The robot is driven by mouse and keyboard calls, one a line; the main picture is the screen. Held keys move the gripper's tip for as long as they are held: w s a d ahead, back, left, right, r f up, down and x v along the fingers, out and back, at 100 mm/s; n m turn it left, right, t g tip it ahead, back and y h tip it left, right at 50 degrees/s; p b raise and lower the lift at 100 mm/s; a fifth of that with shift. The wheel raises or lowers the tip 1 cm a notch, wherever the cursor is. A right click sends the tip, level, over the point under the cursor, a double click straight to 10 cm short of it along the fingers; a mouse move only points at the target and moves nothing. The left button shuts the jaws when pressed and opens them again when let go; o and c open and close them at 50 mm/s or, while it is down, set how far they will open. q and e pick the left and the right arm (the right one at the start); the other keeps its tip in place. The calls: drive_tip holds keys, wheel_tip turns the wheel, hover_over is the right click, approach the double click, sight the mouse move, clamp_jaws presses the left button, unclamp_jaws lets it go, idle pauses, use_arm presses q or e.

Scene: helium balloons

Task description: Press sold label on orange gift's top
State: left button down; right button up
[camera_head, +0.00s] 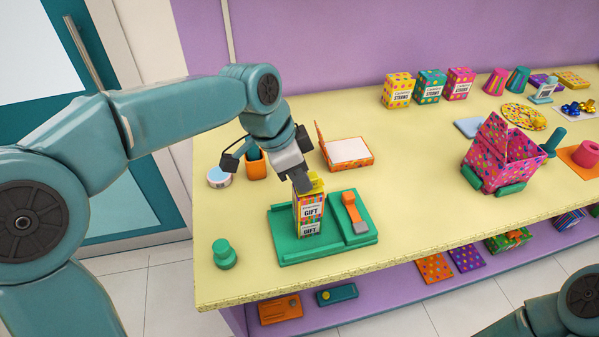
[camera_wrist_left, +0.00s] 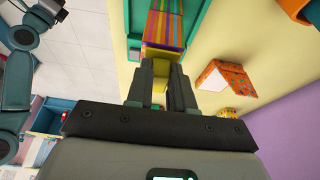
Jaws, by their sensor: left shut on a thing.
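My left gripper (camera_head: 302,186) is above the gift's top and shut on a small yellow piece (camera_head: 316,185). The yellow piece also shows between the fingers in the left wrist view (camera_wrist_left: 159,70). No lettering on it can be read, so I cannot confirm it is the sold label. Whether it touches the gift's top is unclear. My right gripper is out of view.
An orange-handled tool (camera_head: 354,212) lies on the tray's right side. A green knob-like object (camera_head: 224,254) stands front left. An open orange box (camera_head: 346,151) lies behind. A pink dotted box (camera_head: 497,160) stands right. The table middle (camera_head: 420,195) is clear.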

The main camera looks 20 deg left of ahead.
use_arm(q)
drive_tip(key=shift+f, duration=0.2)
drive_tip(key=c, duration=0.9)
unclamp_jaws()
drive_tip(key=shift+r, duration=0.1)
drive_tip(key=p+v, duration=0.5)
drive_tip(key=v, duration=0.3)
